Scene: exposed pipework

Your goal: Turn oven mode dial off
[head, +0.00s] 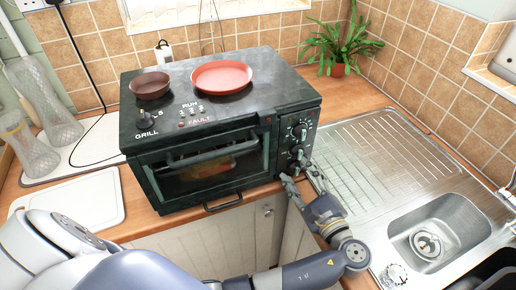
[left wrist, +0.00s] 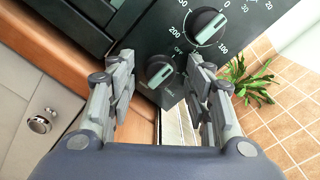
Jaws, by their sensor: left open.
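The dark green oven (head: 215,130) stands on the wooden worktop, with a column of black dials on its right front panel. The lowest dial (left wrist: 160,70), with a pale bar lying aslant across it, has an OFF mark at its upper right in the left wrist view. A larger dial (left wrist: 207,25) with temperature numbers sits above it. My left gripper (head: 298,174) is open at the panel's lower end. In the left wrist view its fingers (left wrist: 161,62) stand either side of the lowest dial; whether they touch it is unclear. My right gripper is out of view.
A brown bowl (head: 150,85) and a red plate (head: 221,77) sit on the oven top. A steel sink (head: 440,230) with a draining board (head: 385,160) lies to the right. A potted plant (head: 338,70) stands behind, and a white board (head: 75,200) lies left.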

